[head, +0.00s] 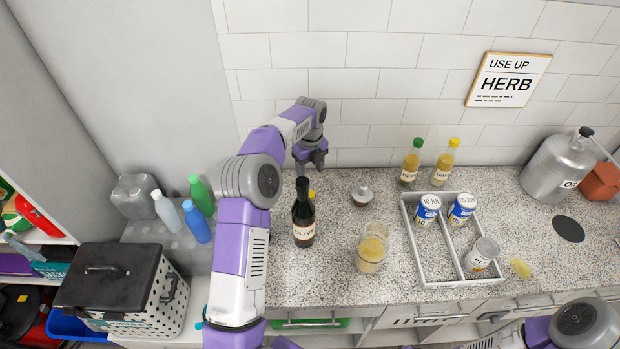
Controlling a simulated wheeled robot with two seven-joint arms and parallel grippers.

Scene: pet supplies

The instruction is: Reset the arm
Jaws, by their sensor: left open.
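My left arm, purple and white, rises from the bottom of the head view and bends over the back of the counter. My left gripper (312,163) is open and points down near the tiled wall, above and behind the dark olive bottle (303,218). I see nothing held in it, though its fingertips are small and partly hard to make out. Only a part of my right arm shows at the bottom right corner; its gripper is outside the picture.
A glass jar (372,250) and a small lidded jar (362,194) stand near the olive bottle. A divided tray (427,257) holds several cans. Two yellowish bottles (411,164) (444,163) stand behind it. A metal canister (556,170) is at right. Speckled counter is bare at front left.

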